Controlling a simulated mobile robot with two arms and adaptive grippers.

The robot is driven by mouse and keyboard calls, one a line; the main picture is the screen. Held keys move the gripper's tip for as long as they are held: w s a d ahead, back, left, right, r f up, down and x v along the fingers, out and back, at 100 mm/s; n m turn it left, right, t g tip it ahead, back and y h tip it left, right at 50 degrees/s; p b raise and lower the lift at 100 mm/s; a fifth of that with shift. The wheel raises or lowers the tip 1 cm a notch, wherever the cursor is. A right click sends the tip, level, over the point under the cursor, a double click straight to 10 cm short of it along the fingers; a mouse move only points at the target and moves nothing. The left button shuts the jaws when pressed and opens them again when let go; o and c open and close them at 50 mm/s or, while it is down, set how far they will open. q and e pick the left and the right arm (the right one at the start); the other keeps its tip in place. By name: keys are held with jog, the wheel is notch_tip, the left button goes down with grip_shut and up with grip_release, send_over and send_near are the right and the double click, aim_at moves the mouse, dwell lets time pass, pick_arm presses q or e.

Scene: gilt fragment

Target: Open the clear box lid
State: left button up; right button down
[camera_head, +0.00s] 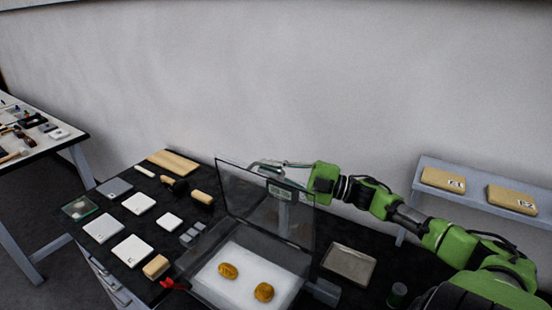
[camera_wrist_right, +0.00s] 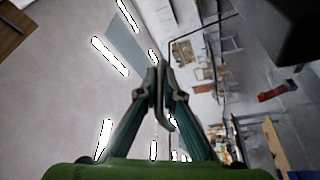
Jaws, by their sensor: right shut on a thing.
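The clear box (camera_head: 196,292) stands on the dark table with a white padded inside. Two gold-brown pieces lie in it, one left (camera_head: 228,271) and one right (camera_head: 264,292). Its clear lid (camera_head: 240,195) is raised, standing nearly upright along the box's back side. My right gripper (camera_head: 262,168) is at the lid's top edge, its arm reaching in from the right. In the right wrist view its fingertips (camera_wrist_right: 160,70) are closed together on the lid's thin edge; the exact contact is hard to make out. My left gripper is not in view.
White tiles (camera_head: 132,250), wooden-handled tools (camera_head: 202,197) and small grey blocks (camera_head: 192,233) lie left of the box. A grey tray (camera_head: 349,264) is right of it. A shelf (camera_head: 470,198) with labelled tan blocks is at the right. Another table (camera_head: 60,142) is far left.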

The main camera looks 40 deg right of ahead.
jog(key=shift+s+a+r, duration=0.15)
jog(key=shift+s+a, duration=0.05)
jog(key=shift+a, duration=0.55)
jog(key=shift+d, duration=0.3)
jog(key=c, duration=2.5)
grip_release()
jog(key=shift+w+d+f, duration=0.1)
jog(key=shift+d+f, duration=0.1)
jog(key=shift+f, duration=0.05)
jog(key=shift+a, duration=0.1)
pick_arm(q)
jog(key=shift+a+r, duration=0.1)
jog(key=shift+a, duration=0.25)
pick_arm(e)
jog(key=v, duration=1.2)
